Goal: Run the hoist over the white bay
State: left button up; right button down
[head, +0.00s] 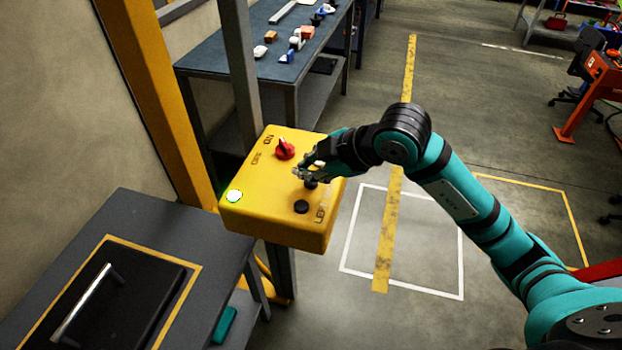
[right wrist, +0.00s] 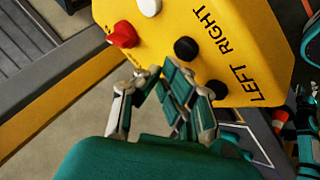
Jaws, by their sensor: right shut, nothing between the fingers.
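The yellow control box (head: 262,226) stands on a post, left of centre in the head view. On its face are a red knob (head: 285,149) by ON and OFF marks, a pale lit button (head: 235,196), and two black buttons. One black button (head: 302,207) is in clear view; the other (head: 311,184) is partly covered by my right gripper (head: 303,172). The right wrist view shows both black buttons (right wrist: 186,48) (right wrist: 218,90) beside the words LEFT and RIGHT. My right gripper is shut and empty, close to the box; contact cannot be told. The white bay (head: 350,228) is a white floor outline. The hoist is out of view.
A yellow column (head: 150,90) rises behind the box. A grey bench (head: 150,215) with a black handled panel is at lower left. A blue-topped workbench (head: 215,52) holds small parts. A yellow floor stripe (head: 400,150) crosses the white outline, whose visible floor is empty.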

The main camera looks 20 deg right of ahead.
jog(key=shift+f, duration=0.1)
dwell(0.4)
jog(key=shift+f+b, duration=0.35)
jog(key=shift+f+b, duration=0.4)
jog(key=shift+f, duration=0.05)
dwell(0.6)
dwell(5.5)
jog(key=shift+r+p, duration=0.8)
jog(key=shift+r, duration=0.1)
